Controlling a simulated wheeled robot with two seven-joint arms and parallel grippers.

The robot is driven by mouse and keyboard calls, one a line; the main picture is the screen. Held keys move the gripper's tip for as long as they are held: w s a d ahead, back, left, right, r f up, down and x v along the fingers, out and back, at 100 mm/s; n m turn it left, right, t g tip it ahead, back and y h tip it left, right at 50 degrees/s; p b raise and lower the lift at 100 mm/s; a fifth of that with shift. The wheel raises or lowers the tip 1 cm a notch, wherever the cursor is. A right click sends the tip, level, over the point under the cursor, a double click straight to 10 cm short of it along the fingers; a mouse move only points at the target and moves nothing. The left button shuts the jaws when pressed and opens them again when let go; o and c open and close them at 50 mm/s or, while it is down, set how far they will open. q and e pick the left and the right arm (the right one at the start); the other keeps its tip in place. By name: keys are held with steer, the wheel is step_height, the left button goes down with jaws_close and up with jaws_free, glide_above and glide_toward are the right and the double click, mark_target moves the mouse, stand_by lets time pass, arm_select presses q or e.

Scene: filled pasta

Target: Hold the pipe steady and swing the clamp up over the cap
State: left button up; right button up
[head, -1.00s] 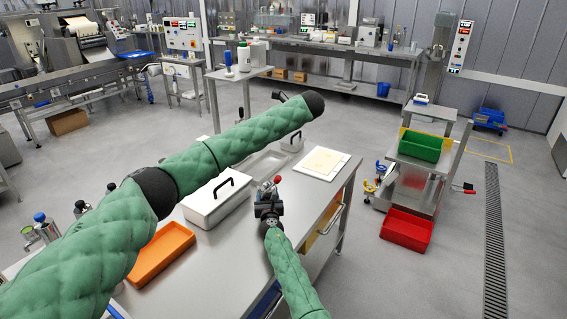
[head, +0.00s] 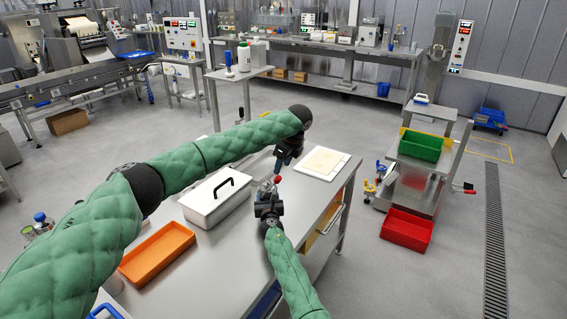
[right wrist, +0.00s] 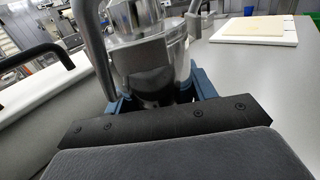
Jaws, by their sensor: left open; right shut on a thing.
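My right gripper (head: 268,196) is shut on a shiny metal pipe (right wrist: 150,55) above the steel table; its blue fingers show on both sides of the pipe in the right wrist view. A red knob (head: 277,180) shows just above that gripper in the head view. A grey curved bar (right wrist: 95,45) rises beside the pipe in the right wrist view; I cannot tell if it is the clamp. My left gripper (head: 282,163) is open, pointing down close behind the red knob and apart from it. The cap cannot be made out.
A white box with a black handle (head: 215,204) stands left of my right gripper. An orange tray (head: 157,252) lies nearer on the table (head: 222,262). A white board (head: 322,165) lies at the far right end. Bare tabletop separates the tray and my right arm.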

mark_target(278, 177)
arm_select(q)
steer(key=shift+x, duration=4.15)
steer(key=c, duration=0.8)
steer(key=shift+f, duration=0.15)
